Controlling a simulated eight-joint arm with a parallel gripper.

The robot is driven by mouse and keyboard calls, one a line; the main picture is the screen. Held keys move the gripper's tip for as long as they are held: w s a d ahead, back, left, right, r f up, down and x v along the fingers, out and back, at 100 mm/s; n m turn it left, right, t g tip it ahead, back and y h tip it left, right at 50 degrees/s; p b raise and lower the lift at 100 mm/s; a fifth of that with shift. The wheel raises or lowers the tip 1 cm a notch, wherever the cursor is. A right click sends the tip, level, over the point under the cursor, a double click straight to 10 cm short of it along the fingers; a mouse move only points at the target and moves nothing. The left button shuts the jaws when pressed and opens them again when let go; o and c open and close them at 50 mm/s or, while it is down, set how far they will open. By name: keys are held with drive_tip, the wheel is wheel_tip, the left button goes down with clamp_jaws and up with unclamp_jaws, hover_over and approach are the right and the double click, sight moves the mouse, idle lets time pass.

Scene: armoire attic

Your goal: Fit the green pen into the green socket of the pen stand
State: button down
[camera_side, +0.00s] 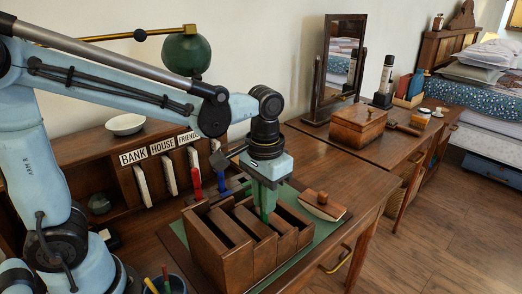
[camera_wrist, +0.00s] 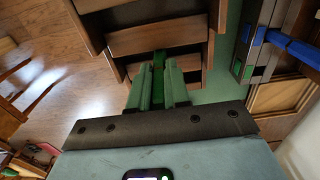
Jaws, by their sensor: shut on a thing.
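My gripper (camera_side: 266,200) is low over the slotted wooden organizer (camera_side: 212,250); its fingers also show in the wrist view (camera_wrist: 158,88). It is shut on the green pen (camera_wrist: 158,68), of which only a short green part shows between the fingers. I cannot tell how deep the pen's lower end reaches among the slots. The dark pen stand (camera_wrist: 267,35) is at the right in the wrist view, apart from my gripper, with blue and green patches and a blue pen (camera_wrist: 295,45). In the side view a red pen (camera_side: 196,183) and a blue pen (camera_side: 219,172) stand upright behind the organizer.
The organizer's wooden dividers rise close around my gripper. A wooden-handled blotter (camera_side: 323,206) lies to its right on the green mat (camera_side: 292,196). A letter rack (camera_side: 150,175) stands behind at the left. A pen cup (camera_side: 168,285) is at the front left.

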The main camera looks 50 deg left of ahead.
wheel_tip(320, 180, up, 9)
drive_tip(key=shift+f, duration=0.15)
drive_tip(key=shift+w+a+r, duration=0.1)
drive_tip(key=shift+r, duration=0.15)
drive_tip(key=w+a, duration=0.3)
drive_tip(key=a, duration=0.5)
drive_tip(key=w+a+f, duration=0.1)
drive_tip(key=w+a, duration=0.3)
drive_tip(key=a, duration=0.4)
drive_tip(key=shift+a+f+m, duration=0.25)
drive_tip(key=shift+a+m, duration=0.05)
drive_tip(key=shift+a, duration=0.1)
drive_tip(key=shift+f, duration=2.85)
drive_tip(key=shift+f, duration=2.55)
